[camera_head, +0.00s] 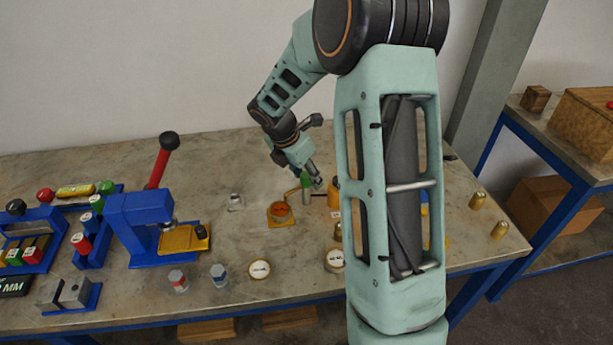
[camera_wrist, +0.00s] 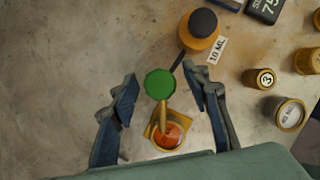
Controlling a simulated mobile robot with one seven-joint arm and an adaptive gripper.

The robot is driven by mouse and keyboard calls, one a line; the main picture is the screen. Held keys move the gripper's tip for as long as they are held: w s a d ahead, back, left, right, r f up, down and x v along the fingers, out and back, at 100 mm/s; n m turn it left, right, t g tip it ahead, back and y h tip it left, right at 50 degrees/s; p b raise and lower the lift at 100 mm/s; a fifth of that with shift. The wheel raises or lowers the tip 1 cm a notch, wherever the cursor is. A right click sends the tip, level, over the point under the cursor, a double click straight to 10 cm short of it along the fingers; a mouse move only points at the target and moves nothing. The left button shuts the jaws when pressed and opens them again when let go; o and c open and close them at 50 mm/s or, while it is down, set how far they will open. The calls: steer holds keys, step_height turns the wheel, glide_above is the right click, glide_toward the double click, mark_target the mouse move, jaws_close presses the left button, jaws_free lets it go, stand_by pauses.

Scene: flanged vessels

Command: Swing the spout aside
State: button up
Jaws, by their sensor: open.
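The spout (camera_head: 292,191) is a thin brass-coloured tube running from a green-topped post (camera_head: 306,186) to over an orange-filled cup (camera_head: 279,211) on a yellow base. In the wrist view the round green top (camera_wrist: 159,84) lies between my fingers, and the spout (camera_wrist: 163,116) points down the picture over the orange cup (camera_wrist: 170,137). My gripper (camera_wrist: 160,80) is open, one finger each side of the green top, with gaps showing on both sides. In the head view my gripper (camera_head: 313,180) is at the post, partly covering it. Its height against the top is hard to judge.
An orange vessel with a black top (camera_wrist: 203,22) stands close by, beside a "10 ML" label (camera_wrist: 217,50). Brass weights (camera_wrist: 259,78) and round tins (camera_wrist: 289,113) stand right. A blue press with a red lever (camera_head: 160,165) stands left. My arm hides part of the bench.

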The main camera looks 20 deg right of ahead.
jaws_close()
stand_by(0.4)
steer(key=shift+m, duration=0.4)
steer(key=m+p, duration=0.1)
steer(key=m+g, duration=0.1)
steer(key=m, duration=0.1)
steer(key=shift+w+m+g+h+p, duration=0.1)
steer(key=shift+m+g+h+p, duration=0.2)
steer(key=shift+p, duration=0.1)
steer(key=m+g+p, duration=0.1)
steer(key=m, duration=0.2)
steer(key=shift+m+g, duration=0.3)
steer(key=m+p, duration=0.1)
steer(key=m, duration=0.1)
steer(key=m+g, duration=0.1)
steer(key=m, duration=0.1)
steer(key=shift+m+g+y+p, duration=0.3)
steer(key=shift+y+p, duration=0.1)
steer(key=shift+m+g+y+p, duration=0.35)
steer(key=shift+m+g+y, duration=0.2)
steer(key=shift+m, duration=1.35)
